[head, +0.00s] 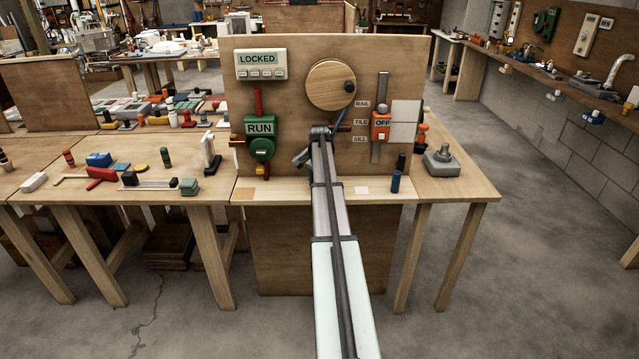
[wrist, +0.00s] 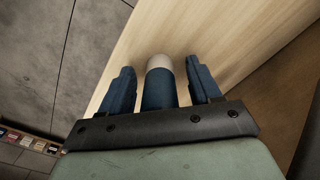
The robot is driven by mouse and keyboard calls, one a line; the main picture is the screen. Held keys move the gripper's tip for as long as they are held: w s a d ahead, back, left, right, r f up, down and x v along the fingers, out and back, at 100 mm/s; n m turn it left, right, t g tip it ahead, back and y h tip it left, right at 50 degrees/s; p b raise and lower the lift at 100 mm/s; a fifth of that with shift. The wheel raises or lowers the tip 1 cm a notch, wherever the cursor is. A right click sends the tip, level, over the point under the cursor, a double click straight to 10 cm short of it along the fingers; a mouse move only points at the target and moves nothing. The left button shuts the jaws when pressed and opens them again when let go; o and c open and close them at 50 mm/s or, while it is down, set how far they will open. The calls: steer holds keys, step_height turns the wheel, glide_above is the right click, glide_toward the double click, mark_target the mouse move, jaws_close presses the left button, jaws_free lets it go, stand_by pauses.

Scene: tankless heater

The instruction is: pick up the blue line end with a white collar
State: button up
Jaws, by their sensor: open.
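In the wrist view, the blue line end (wrist: 159,92) lies between the two blue fingers of my gripper (wrist: 160,66). Its white collar (wrist: 159,63) is at the far end, about level with the fingertips. My gripper is open, with a narrow gap on each side of the line end. The near end of the blue part is hidden behind the dark bar of the gripper. In the head view, my arm reaches the upright board; my fingers and the held-between line end cannot be made out there.
A dark blue cylinder (head: 396,182) stands on the ledge at right. A grey block with a knob (head: 443,162) sits farther right. Blocks clutter the left table.

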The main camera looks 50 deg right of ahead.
steer(key=shift+f, duration=0.1)
steer(key=shift+c, duration=0.2)
jaws_close()
stand_by(0.4)
